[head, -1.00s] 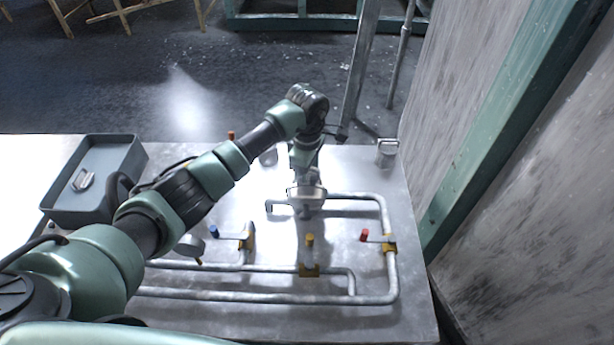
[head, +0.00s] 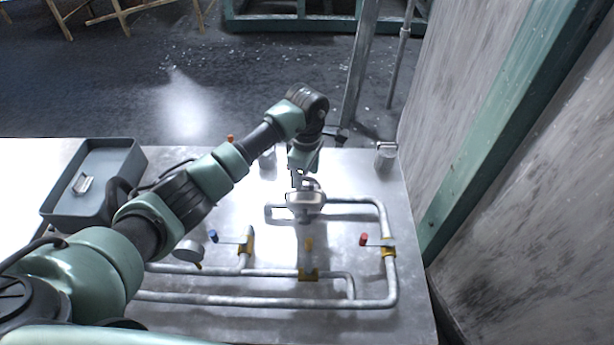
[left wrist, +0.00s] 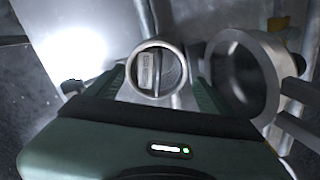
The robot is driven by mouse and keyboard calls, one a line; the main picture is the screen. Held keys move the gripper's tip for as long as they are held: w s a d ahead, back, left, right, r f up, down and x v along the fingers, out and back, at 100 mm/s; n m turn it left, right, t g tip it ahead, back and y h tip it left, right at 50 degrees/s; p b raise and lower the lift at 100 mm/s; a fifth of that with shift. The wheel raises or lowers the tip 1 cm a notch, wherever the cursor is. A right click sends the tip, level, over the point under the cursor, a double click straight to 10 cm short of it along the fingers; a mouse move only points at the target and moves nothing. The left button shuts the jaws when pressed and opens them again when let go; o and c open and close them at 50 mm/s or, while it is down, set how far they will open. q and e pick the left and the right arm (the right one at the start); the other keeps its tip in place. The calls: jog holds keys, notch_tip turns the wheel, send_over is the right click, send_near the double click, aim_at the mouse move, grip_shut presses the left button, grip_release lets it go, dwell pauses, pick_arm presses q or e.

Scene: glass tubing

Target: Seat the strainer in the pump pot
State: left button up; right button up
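In the left wrist view the strainer (left wrist: 133,66) is a short metal cylinder with a round rim and a mesh-like piece inside. It sits between the two fingers of my left gripper (left wrist: 160,92), which close on its sides. The pump pot (left wrist: 223,47) is a wider, open metal ring to the right of the strainer there, apart from its mouth centre. In the head view my left gripper (head: 297,181) points down just above a metal pot-like shape (head: 305,199) by the pipes; the overlap there hides which part belongs to the strainer. My right gripper is not in view.
Grey pipes (head: 390,285) with blue, yellow and red valve handles cover the front of the metal table. A grey bin (head: 125,152) with a small metal piece (head: 83,184) stands at the left. A metal canister (head: 386,157) stands at the back right corner, near the wall.

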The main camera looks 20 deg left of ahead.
pick_arm(q)
notch_tip(320, 180, up, 11)
jog(key=shift+w+b, duration=0.2)
jog(key=shift+b, duration=0.25)
jog(key=shift+r, duration=0.1)
